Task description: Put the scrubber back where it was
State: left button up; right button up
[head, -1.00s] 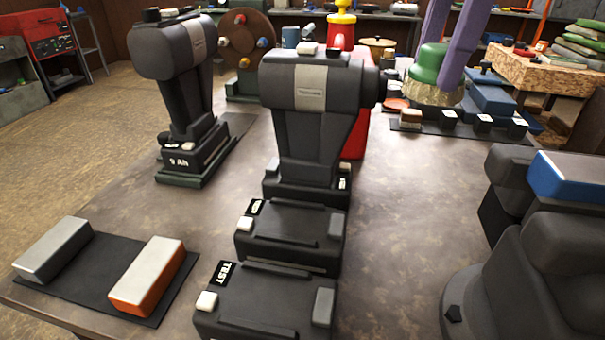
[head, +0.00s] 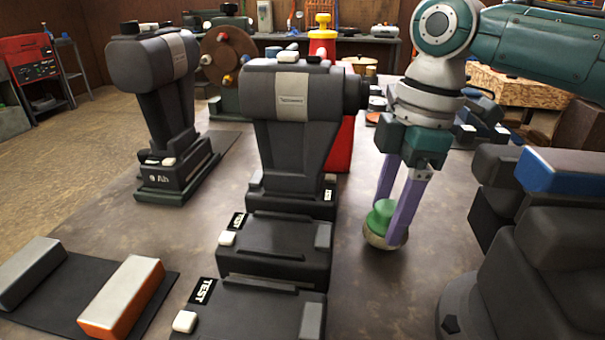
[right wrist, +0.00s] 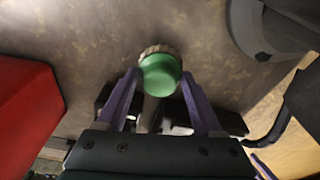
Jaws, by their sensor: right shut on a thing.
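The scrubber (head: 381,218) has a round green knob over a tan bristle base. My right gripper (head: 387,215) has long purple fingers shut on its knob, to the right of the central drill-like tool. The bristles point down at the brown table; I cannot tell if they touch it. In the right wrist view the green knob (right wrist: 160,73) sits between the two fingertips (right wrist: 159,79), with the bristle rim partly showing behind it. My left gripper is not in view.
A black drill-like tool (head: 285,130) stands in the middle, with black TEST docks (head: 275,248) before it. Another tool (head: 165,110) stands at left. A dark mat (head: 70,290) bears two blocks. A red stand (head: 343,145) is behind. Bare table (head: 375,290) lies in front of the scrubber.

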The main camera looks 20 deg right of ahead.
jog(key=shift+f, duration=0.65)
jog(key=o, duration=1.3)
jog(key=shift+f, duration=0.15)
jog(key=r, duration=0.4)
jog(key=d+r+p, duration=0.1)
jog(key=r, duration=0.7)
jog(key=shift+s+d+r, duration=0.15)
jog(key=shift+s+d, duration=0.05)
jog(key=shift+s, duration=0.05)
